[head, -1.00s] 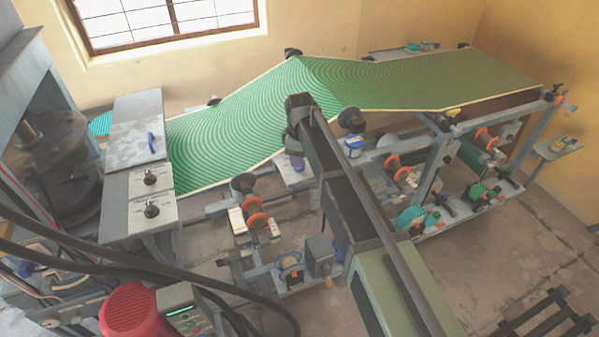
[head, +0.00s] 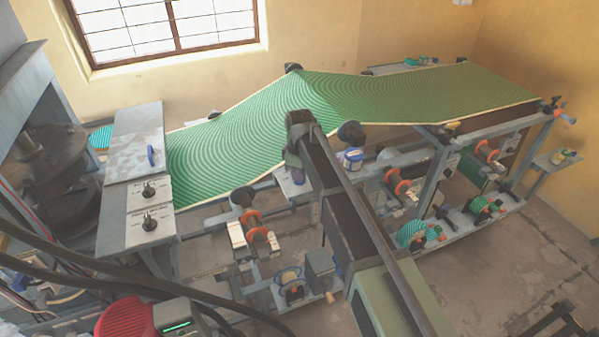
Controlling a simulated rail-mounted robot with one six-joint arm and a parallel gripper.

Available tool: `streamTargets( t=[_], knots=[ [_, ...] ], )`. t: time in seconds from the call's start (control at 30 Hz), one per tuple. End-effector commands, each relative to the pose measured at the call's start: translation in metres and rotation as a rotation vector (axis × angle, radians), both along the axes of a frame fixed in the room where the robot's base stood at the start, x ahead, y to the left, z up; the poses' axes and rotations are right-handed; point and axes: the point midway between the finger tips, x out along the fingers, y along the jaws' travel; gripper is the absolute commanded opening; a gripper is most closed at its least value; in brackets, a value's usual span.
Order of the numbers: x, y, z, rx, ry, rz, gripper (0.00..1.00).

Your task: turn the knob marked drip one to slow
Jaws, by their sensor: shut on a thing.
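In the head view two black knobs stand on the light sloping panels at the left: an upper knob (head: 149,190) and a lower knob (head: 150,222). Both have printed labels around them, too small to read, so I cannot tell which is drip one. My arm reaches in from the lower right, and its far end is over the near edge of the green belt (head: 235,140), well to the right of these knobs. My gripper's fingers cannot be made out; the arm's far end hides them and whatever is between them.
Below the belt are several rollers with orange rings (head: 258,238) and grey frames. A blue and white jar (head: 353,160) stands right of my arm. A large grey press (head: 55,170) stands at the left. A red ribbed housing (head: 125,318) and dark cables cross the lower left.

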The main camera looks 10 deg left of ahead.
Motion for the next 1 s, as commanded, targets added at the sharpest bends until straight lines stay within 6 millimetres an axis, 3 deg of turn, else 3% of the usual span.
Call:
streamTargets(
  t=[1.0],
  knots=[
    [-0.0005, 0.0001, -0.0002, 0.0, 0.0, -0.74, 0.0]
  ],
)
